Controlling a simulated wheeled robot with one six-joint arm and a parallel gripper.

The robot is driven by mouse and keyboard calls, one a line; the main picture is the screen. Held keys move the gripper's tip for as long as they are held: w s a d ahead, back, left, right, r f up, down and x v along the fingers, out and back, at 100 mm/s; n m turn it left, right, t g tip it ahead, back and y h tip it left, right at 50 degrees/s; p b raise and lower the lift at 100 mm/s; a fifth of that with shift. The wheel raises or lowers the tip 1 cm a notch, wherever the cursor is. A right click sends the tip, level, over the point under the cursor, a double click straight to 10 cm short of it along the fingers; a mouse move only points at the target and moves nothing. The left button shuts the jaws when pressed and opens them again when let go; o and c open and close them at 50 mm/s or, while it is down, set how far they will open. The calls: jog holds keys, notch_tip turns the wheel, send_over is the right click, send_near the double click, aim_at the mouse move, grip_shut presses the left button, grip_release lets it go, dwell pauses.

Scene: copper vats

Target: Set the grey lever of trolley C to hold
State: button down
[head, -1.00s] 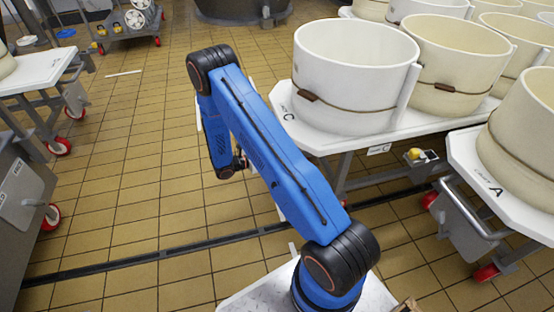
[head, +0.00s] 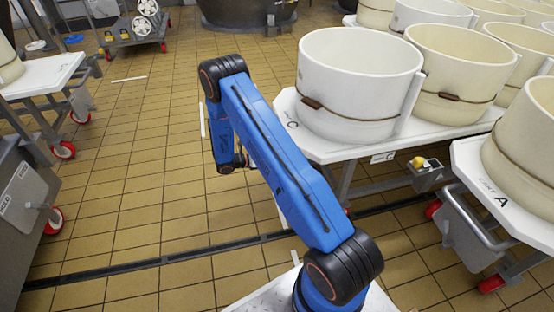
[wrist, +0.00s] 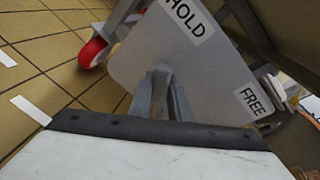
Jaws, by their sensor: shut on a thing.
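In the wrist view, a grey plate carries the labels HOLD (wrist: 187,18) at the top and FREE (wrist: 253,101) at the right. My gripper (wrist: 164,94) is at the plate's lower left, with its grey fingers close together on the grey lever (wrist: 161,77). Little of the lever shows between the fingers, and I cannot tell exactly which label it points to. In the head view, trolley C (head: 310,147) bears white and cream vats. My arm hides the plate, lever and gripper there.
A red caster wheel (wrist: 93,52) is left of the plate. Trolley A (head: 470,165) stands at the right, close to trolley C. Another white-topped trolley (head: 45,78) is at the left.

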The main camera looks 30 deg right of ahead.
jog(key=shift+w, duration=0.1)
jog(key=c, duration=1.6)
grip_release()
jog(key=shift+f, duration=0.1)
jog(key=shift+c, duration=0.2)
jog(key=shift+a, duration=0.1)
jog(key=v, duration=1.7)
jog(key=shift+a, duration=0.15)
